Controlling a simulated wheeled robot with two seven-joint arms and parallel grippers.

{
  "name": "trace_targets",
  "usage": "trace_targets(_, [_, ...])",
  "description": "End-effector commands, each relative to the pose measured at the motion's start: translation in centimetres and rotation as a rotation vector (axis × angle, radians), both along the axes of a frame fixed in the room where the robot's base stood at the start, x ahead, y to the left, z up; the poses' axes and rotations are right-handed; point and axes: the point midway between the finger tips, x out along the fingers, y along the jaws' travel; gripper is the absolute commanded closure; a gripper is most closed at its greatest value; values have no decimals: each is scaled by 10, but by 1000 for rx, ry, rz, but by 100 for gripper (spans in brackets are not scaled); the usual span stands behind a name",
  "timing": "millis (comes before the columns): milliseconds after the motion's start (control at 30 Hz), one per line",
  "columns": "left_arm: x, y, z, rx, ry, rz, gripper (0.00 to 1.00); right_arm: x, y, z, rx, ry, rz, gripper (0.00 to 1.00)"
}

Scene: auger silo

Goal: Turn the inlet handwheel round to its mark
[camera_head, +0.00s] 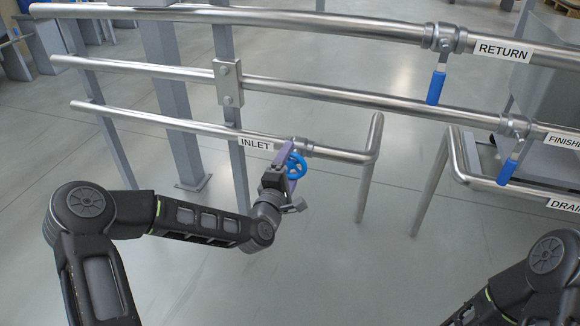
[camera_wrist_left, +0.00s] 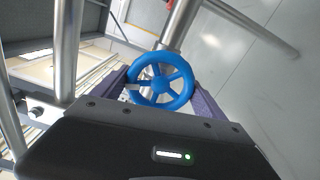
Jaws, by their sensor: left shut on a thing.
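The blue inlet handwheel (camera_head: 297,166) sits on the lowest pipe, just right of the INLET label (camera_head: 256,144). My left gripper (camera_head: 285,165) is at the wheel and partly covers it in the head view. In the left wrist view the handwheel (camera_wrist_left: 160,80) shows its round rim and spokes, with the purple fingers of my left gripper (camera_wrist_left: 160,92) on either side, shut on it. A small white patch shows at the wheel's left edge; I cannot tell whether it is the mark. The right gripper is out of view; only part of my right arm shows.
Steel pipes run across above the inlet. Blue lever handles hang at the RETURN pipe (camera_head: 436,87) and the FINISHED pipe (camera_head: 507,171). An upright bent pipe (camera_head: 370,170) stands right of the wheel. The floor in front is clear.

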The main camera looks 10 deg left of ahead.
Motion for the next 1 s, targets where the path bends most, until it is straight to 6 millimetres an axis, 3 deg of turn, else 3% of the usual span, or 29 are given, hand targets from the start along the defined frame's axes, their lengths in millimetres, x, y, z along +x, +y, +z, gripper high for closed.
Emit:
trace_targets(500, [0, 1, -1, -416, 25, 2, 58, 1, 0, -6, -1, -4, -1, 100])
trace_targets(1000, [0, 0, -1, -511, 31, 1, 58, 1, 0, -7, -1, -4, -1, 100])
